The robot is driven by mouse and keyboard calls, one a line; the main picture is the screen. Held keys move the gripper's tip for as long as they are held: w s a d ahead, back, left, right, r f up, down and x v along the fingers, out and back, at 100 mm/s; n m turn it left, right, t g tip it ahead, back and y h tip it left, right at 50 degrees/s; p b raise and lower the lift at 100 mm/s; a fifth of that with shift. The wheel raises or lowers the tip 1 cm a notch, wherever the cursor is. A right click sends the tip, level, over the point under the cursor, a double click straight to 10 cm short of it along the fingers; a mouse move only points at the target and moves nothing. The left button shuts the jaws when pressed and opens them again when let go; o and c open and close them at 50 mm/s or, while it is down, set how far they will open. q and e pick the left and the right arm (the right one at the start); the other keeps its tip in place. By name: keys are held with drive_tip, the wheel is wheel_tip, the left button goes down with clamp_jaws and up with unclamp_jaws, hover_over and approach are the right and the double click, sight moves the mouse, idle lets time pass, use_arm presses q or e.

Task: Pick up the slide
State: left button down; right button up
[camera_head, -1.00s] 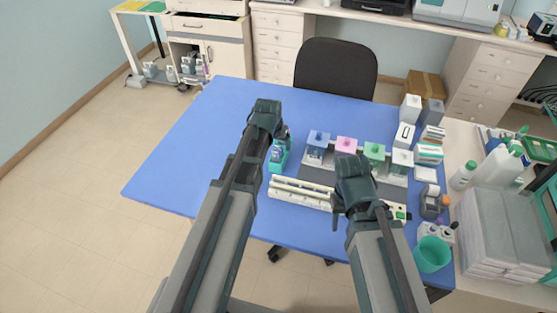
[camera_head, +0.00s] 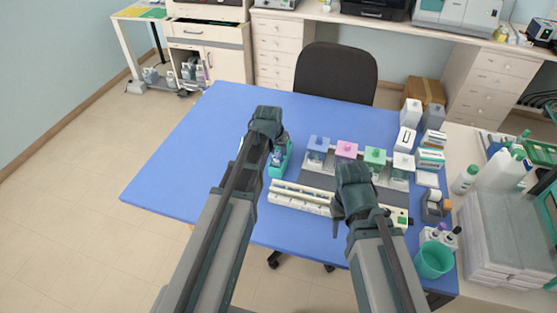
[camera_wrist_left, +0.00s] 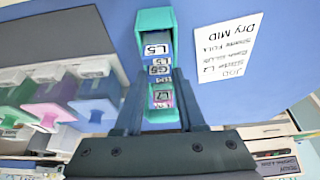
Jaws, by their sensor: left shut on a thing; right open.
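A teal slide rack (camera_head: 287,160) stands on the blue table, left of the staining jars, partly hidden by my left arm. In the left wrist view the teal rack (camera_wrist_left: 154,20) holds several labelled slides in a row. The nearest to the top reads L5 (camera_wrist_left: 157,49); one lower down has a pink label (camera_wrist_left: 162,97). My left gripper (camera_wrist_left: 154,78) has its fingers on either side of this row and is shut on a slide at the rack; which one I cannot tell. My right gripper (camera_head: 345,217) is open over the front of the table, by the white rail (camera_head: 300,196).
Jars with blue (camera_head: 318,143), pink (camera_head: 347,149) and green (camera_head: 375,155) lids stand right of the rack. A printed card (camera_wrist_left: 226,62) lies beside the rack. Boxes and a teal cup (camera_head: 433,259) fill the right side. The table's left part is clear.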

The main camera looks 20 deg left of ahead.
drive_tip(key=shift+r, duration=0.15)
wheel_tip(320, 180, up, 18)
drive_tip(key=p, duration=1.8)
drive_tip(key=shift+f, duration=0.2)
